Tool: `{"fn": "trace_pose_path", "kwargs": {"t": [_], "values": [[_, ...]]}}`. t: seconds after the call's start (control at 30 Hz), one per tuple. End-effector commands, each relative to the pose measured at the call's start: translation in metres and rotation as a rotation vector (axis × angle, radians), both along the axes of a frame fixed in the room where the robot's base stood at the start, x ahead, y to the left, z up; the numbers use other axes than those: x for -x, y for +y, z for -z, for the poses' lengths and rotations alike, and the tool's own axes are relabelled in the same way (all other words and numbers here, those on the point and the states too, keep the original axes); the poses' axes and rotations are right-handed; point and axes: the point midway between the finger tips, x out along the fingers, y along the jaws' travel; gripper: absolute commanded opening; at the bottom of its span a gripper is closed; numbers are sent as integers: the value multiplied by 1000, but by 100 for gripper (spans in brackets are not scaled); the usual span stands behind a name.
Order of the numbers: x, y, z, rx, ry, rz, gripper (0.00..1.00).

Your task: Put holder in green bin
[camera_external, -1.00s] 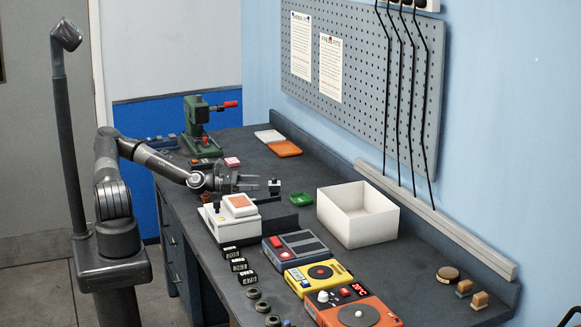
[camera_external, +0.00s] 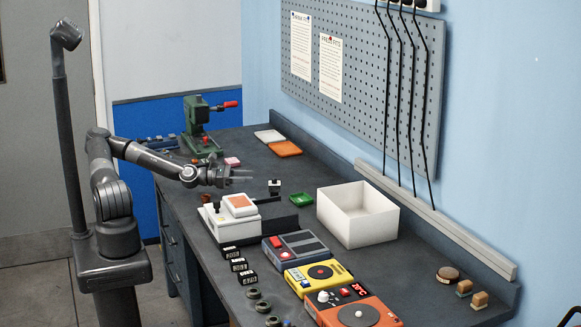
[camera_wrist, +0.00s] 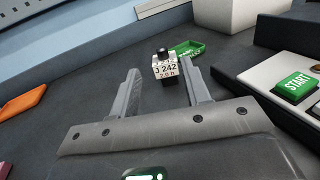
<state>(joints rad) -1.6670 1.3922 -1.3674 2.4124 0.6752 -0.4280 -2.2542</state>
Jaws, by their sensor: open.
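The holder (camera_external: 274,187) is a small white block with a black knob on top, standing upright on the bench. In the wrist view the holder (camera_wrist: 165,68) carries the print "J 242" and lies beyond my fingertips, roughly between their lines. The green bin (camera_external: 301,199) is a small shallow tray to its right; in the wrist view the green bin (camera_wrist: 190,47) is just behind it and partly hidden by it. My gripper (camera_external: 246,176) is open and empty, to the left of the holder and apart from it; its two fingers also show in the wrist view (camera_wrist: 162,80).
A white device with an orange top (camera_external: 240,206) stands in front of the holder. A large white open box (camera_external: 345,215) is right of the green bin. Orange (camera_external: 285,149) and white (camera_external: 269,136) trays lie farther back.

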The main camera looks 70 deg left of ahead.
Motion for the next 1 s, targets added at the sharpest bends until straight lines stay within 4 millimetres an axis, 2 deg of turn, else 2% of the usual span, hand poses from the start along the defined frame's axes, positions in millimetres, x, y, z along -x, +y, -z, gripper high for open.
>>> {"fn": "trace_pose_path", "kwargs": {"t": [0.1,0.4,0.77,1.0], "values": [[0,1,-34,-4,-4,-1,43],[0,0,-111,-3,-2,-1,43],[-30,-25,-91,26,77,-103,43],[-53,-39,-85,19,96,-250,43]]}}
